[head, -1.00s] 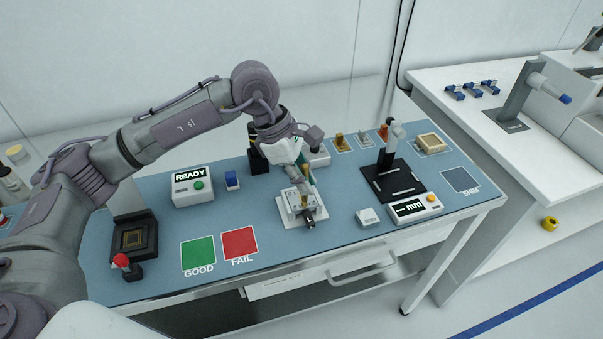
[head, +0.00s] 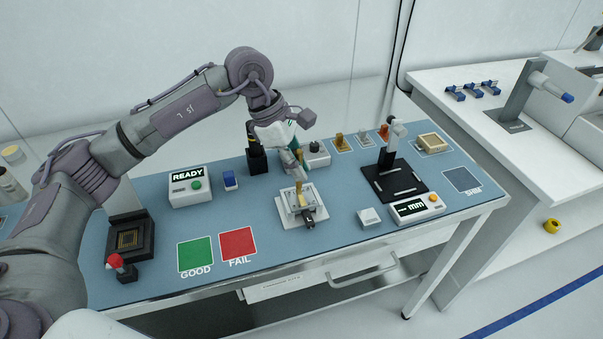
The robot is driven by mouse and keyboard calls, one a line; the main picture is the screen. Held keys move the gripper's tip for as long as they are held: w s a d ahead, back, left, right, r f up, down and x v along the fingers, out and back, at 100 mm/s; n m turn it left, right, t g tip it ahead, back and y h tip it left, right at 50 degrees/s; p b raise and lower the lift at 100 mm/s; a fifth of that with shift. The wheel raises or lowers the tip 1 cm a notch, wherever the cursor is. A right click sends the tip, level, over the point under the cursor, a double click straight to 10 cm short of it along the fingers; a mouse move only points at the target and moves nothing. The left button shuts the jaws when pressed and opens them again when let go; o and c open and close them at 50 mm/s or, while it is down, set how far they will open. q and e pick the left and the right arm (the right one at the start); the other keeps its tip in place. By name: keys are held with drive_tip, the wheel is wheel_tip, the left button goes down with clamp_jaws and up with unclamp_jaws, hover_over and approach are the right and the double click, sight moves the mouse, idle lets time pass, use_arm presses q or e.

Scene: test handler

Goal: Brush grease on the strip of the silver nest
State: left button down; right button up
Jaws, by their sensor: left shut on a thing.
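The silver nest (head: 311,212) sits on a light base plate (head: 287,213) in the middle of the blue mat. A narrow yellowish strip shows on its top, partly behind the brush. My left gripper (head: 297,167) is just behind and above the nest, shut on a thin brush (head: 299,184) with a brownish handle. The brush points down at the nest's top; I cannot tell whether its tip touches. My right gripper is out of view.
A black holder (head: 257,162) and a white box with a black knob (head: 316,156) stand behind the nest. A gauge stand on a black plate (head: 413,188) is to the right. The green pad (head: 195,254) and red pad (head: 238,244) lie flat at front left.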

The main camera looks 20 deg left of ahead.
use_arm(q)
drive_tip(key=shift+w+a, duration=0.4)
drive_tip(key=shift+w, duration=0.25)
drive_tip(key=shift+r, duration=0.15)
wheel_tip(320, 180, up, 6)
drive_tip(key=p, duration=0.3)
wheel_tip(320, 180, up, 3)
drive_tip(key=shift+f+p, duration=0.1)
drive_tip(key=shift+p, duration=0.8)
drive_tip(key=shift+f, duration=0.15)
